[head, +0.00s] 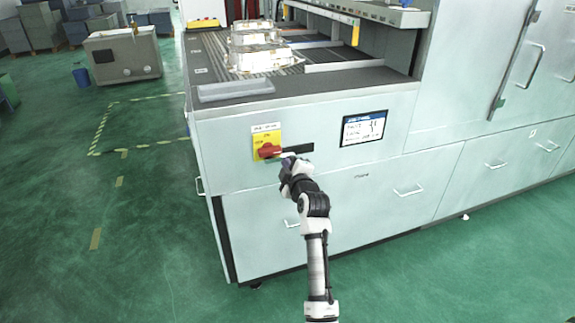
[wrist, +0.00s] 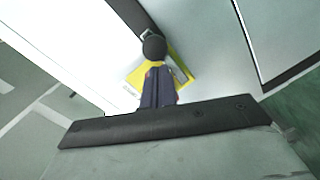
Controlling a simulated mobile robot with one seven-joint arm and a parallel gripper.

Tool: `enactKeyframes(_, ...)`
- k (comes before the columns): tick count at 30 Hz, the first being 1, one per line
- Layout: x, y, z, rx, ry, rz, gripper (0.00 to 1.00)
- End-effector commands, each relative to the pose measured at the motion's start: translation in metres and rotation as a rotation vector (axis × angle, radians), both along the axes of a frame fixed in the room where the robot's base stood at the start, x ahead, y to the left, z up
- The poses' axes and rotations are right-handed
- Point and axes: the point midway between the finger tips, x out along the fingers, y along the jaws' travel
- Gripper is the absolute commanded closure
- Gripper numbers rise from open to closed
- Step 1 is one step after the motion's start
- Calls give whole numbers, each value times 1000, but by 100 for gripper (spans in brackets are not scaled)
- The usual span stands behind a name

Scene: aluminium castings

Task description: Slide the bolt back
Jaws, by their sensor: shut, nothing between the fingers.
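A yellow label plate (head: 266,138) sits behind the red part. My gripper (head: 288,159) is just right of and below the red handle, close to the bar. In the wrist view my gripper (wrist: 158,88) has its fingers together, pointing at the yellow plate (wrist: 183,68). A dark round end (wrist: 154,46) shows just beyond the fingertips. The fingers hide most of the red part there; I cannot tell whether they touch it.
A small screen (head: 364,128) is right of the bolt, with drawer handles (head: 408,191) below. Shiny castings (head: 258,48) lie on the machine's top. A grey cabinet (head: 123,56) stands at the back left. The green floor (head: 110,230) at left is clear.

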Motion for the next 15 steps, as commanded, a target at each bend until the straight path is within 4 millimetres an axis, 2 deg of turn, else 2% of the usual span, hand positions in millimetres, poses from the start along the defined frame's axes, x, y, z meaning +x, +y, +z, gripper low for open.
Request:
enactKeyframes(4,3,-7,-4,-1,-1,-1,100)
enactKeyframes(8,8,-23,-7,-1,-1,-3,100)
enactKeyframes(15,14,-42,-3,1,1,-1,100)
